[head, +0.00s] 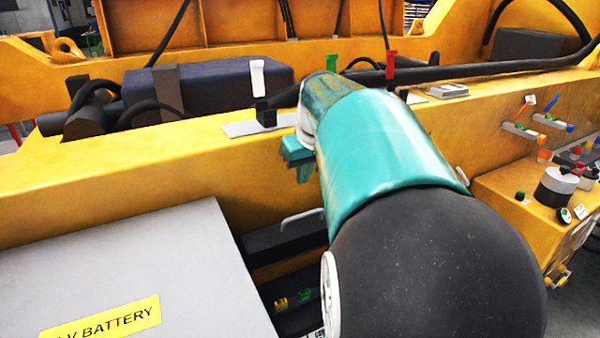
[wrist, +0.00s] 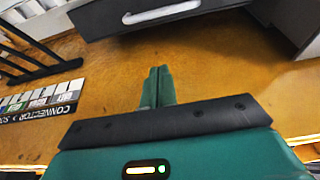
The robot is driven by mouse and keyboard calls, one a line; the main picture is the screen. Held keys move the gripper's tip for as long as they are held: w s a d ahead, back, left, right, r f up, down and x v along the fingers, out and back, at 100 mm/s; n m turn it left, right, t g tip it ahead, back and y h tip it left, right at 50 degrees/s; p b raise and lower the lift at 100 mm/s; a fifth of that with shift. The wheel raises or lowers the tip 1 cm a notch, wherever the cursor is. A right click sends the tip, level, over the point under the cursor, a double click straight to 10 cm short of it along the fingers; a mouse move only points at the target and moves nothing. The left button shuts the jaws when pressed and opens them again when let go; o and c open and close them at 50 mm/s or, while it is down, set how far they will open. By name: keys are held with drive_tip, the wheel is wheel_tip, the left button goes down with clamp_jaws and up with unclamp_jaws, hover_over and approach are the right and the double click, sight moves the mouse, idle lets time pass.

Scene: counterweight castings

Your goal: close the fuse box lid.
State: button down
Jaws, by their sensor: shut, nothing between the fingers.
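The fuse box is a dark box low in the middle of the head view, with yellow and green fuses (head: 292,299) showing inside it. Its dark lid (head: 270,242) stands open above them and has a pale handle (head: 302,217). The lid seems to be the dark panel (wrist: 115,20) with a light handle at the top of the wrist view. My gripper (wrist: 158,72) is shut and empty, apart from the handle, over the orange-yellow surface. In the head view my gripper's teal part (head: 298,160) shows left of my arm, which hides part of the box.
A grey box (head: 130,250) labelled battery fills the lower left. Black cables cross behind. Knobs and terminals (head: 557,187) stand at right. A black rack (wrist: 40,62) is left in the wrist view.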

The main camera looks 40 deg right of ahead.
hover_over(307, 221)
drive_tip(key=w+d, duration=0.1)
drive_tip(key=w, duration=0.3)
drive_tip(key=f, duration=0.6)
drive_tip(key=shift+s+d+f, duration=0.1)
drive_tip(key=shift+s+f, duration=0.15)
drive_tip(key=shift+f, duration=0.15)
drive_tip(key=shift+s+a+r, duration=0.1)
drive_tip(key=shift+s+a, duration=0.1)
drive_tip(key=shift+s, duration=0.45)
drive_tip(key=shift+s+a+r, duration=0.1)
drive_tip(key=shift+s+a, duration=0.1)
drive_tip(key=shift+s, duration=0.4)
drive_tip(key=shift+s+f, duration=0.1)
drive_tip(key=shift+s, duration=0.25)
drive_tip(key=shift+w+a+f, duration=0.1)
drive_tip(key=shift+s, duration=0.3)
drive_tip(key=shift+w, duration=0.2)
drive_tip(key=shift+s+a, duration=0.1)
drive_tip(key=shift+s, duration=0.1)
